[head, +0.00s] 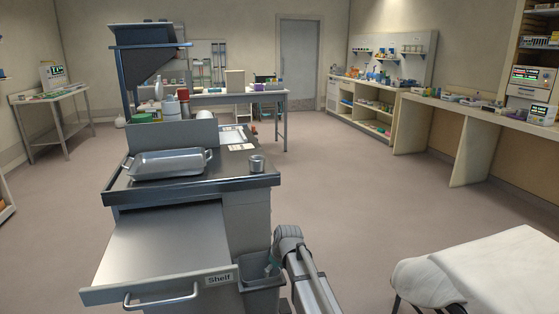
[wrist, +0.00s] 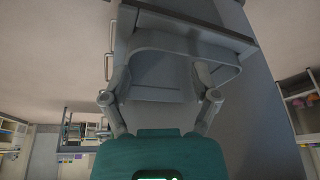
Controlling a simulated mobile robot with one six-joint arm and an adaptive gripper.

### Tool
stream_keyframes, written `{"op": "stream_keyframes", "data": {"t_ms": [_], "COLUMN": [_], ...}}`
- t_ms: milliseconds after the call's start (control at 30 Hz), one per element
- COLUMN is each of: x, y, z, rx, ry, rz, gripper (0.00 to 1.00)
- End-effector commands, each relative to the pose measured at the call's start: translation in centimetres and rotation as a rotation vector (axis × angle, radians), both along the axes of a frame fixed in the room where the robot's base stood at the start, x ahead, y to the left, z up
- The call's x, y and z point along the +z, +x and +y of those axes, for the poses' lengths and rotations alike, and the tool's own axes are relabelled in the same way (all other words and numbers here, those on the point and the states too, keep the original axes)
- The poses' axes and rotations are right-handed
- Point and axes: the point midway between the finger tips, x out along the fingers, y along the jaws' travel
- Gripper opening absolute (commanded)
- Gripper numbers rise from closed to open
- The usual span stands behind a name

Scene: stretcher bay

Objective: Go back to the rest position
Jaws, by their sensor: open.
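My gripper (wrist: 161,80) is open in the wrist view, its two fingers spread wide with nothing between them. The grey bin (wrist: 185,48) on the side of the cart lies just beyond the fingertips in that view. In the head view my arm comes up from the bottom and bends down at the bin (head: 262,292). I cannot tell whether the fingers touch the bin.
The metal cart (head: 190,192) carries a steel tray (head: 168,163) and a small metal cup (head: 257,163). Its pull-out shelf (head: 165,250) sticks out in front. A stretcher with a white sheet (head: 490,265) stands at lower right. The floor (head: 345,205) between them is clear.

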Motion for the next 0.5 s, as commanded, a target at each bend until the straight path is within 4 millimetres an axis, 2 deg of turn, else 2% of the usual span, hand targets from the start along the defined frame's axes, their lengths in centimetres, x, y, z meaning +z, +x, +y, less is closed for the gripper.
{"op": "stream_keyframes", "data": {"t_ms": [33, 167, 300, 500], "x": [-0.1, -0.4, -0.8, -1.0], "y": [-1.8, -5.9, -11.1, -16.7], "z": [-1.7, -6.0, -10.9, -15.4], "rx": [-0.036, -0.157, -0.312, -0.484], "ry": [-0.007, -0.030, -0.062, -0.098], "rz": [0.020, 0.082, 0.160, 0.241], "gripper": [0.78, 0.78, 0.78, 0.78]}}
